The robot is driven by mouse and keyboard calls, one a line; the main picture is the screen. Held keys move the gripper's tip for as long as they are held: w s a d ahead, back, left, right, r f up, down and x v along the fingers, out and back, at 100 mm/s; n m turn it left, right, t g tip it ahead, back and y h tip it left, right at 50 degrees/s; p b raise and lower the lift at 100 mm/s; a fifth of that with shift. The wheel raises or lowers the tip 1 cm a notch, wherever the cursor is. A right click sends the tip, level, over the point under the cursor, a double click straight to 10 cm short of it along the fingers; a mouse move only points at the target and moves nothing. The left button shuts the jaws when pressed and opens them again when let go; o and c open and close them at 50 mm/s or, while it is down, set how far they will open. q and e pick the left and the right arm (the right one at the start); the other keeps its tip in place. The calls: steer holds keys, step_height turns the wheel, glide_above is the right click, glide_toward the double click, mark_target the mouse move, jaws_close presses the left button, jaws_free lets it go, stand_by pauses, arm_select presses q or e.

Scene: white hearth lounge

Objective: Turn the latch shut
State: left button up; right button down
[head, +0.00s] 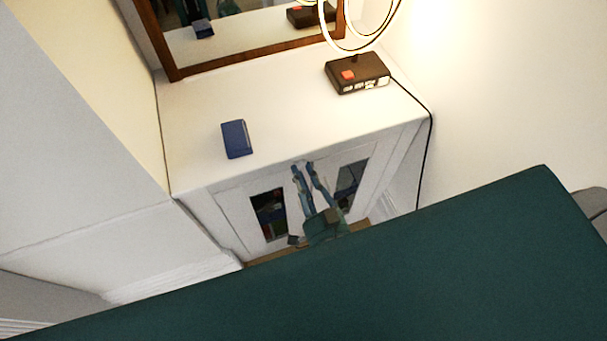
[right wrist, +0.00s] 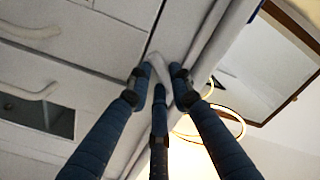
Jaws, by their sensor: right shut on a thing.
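The latch (right wrist: 158,65) is a small pale piece by the seam at the top of the white cabinet's doors, seen in the right wrist view. My right gripper (head: 304,165) reaches the top middle of the cabinet front in the head view. In the right wrist view its dark blue fingers (right wrist: 161,70) are closed around the latch from both sides. The fingers hide part of it, and its exact angle is hard to tell. The white cabinet (head: 232,218) has two doors with glass panes. My left gripper is not in view.
On the cabinet top are a blue box (head: 236,139) and a dark lamp base (head: 357,73) with a glowing ring. A wood-framed mirror (head: 172,50) stands behind. A black cord (head: 424,160) hangs down the right side. Pale handles (right wrist: 30,92) show in the right wrist view.

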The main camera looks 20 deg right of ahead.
steer(key=m, duration=0.2)
steer(key=m+b, duration=0.1)
steer(key=m, duration=0.2)
steer(key=shift+a+f+m, duration=0.1)
steer(key=shift+f+m, duration=0.1)
steer(key=shift+m, duration=0.1)
steer(key=shift+a+m+b, duration=0.1)
steer(key=shift+m+b, duration=0.85)
steer(key=shift+m, duration=1.35)
steer(key=c, duration=1.8)
jaws_free()
steer(key=s, duration=1.2)
steer(key=shift+d, duration=0.2)
